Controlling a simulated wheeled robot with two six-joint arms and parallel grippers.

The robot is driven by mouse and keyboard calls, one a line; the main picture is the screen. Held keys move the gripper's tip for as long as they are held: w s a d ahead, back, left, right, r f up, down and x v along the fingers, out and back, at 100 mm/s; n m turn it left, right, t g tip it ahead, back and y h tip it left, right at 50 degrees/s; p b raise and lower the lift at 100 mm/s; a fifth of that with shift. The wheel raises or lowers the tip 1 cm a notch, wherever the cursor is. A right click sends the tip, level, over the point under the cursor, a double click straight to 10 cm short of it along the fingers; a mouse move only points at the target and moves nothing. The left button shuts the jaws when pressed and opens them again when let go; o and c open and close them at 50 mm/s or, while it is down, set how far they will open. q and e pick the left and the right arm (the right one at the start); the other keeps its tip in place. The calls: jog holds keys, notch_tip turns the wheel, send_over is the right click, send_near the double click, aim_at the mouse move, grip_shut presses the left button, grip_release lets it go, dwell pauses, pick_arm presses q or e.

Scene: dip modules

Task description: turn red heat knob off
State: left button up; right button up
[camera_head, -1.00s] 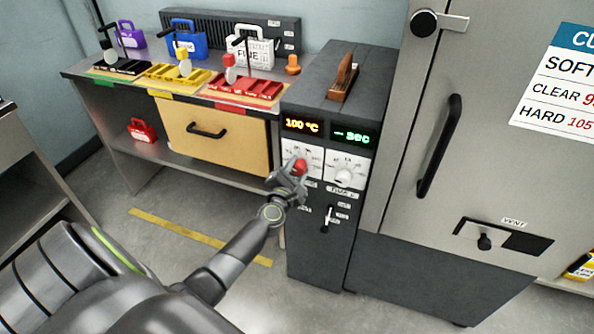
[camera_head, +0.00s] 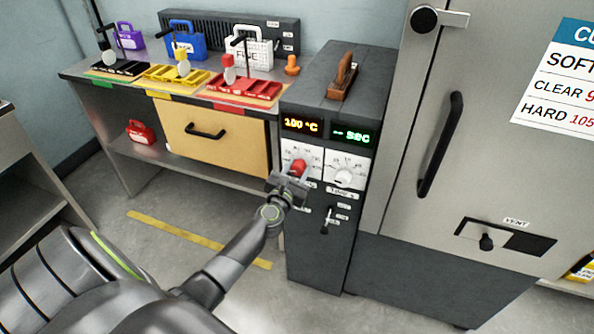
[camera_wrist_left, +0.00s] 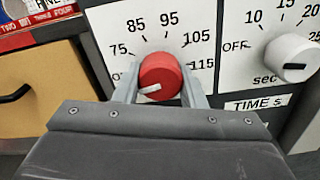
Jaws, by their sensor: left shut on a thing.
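The red heat knob (camera_head: 298,168) sits on a white dial plate on the front of the dark control cabinet. In the left wrist view, the knob (camera_wrist_left: 160,76) is between the two fingers of my left gripper (camera_wrist_left: 160,92), which is shut on it. The knob's white pointer mark points to the lower left, toward the left finger. The dial reads 75, 85, 95, 105 and 115; a label at its left is mostly hidden by that finger. In the head view, my left gripper (camera_head: 293,178) covers the knob's lower part. The orange display (camera_head: 302,125) above reads 100 °C. My right gripper is out of view.
A white timer knob (camera_head: 344,177) is close to the right of the heat knob, under a green display (camera_head: 351,135). A lever switch (camera_head: 326,220) is below. A bench with coloured trays (camera_head: 245,88) stands left; a large steel door (camera_head: 440,145) is right.

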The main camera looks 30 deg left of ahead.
pick_arm(q)
jog(key=shift+f, duration=0.15)
jog(key=o, duration=1)
jog(key=v, duration=1.7)
jog(key=shift+s, duration=0.25)
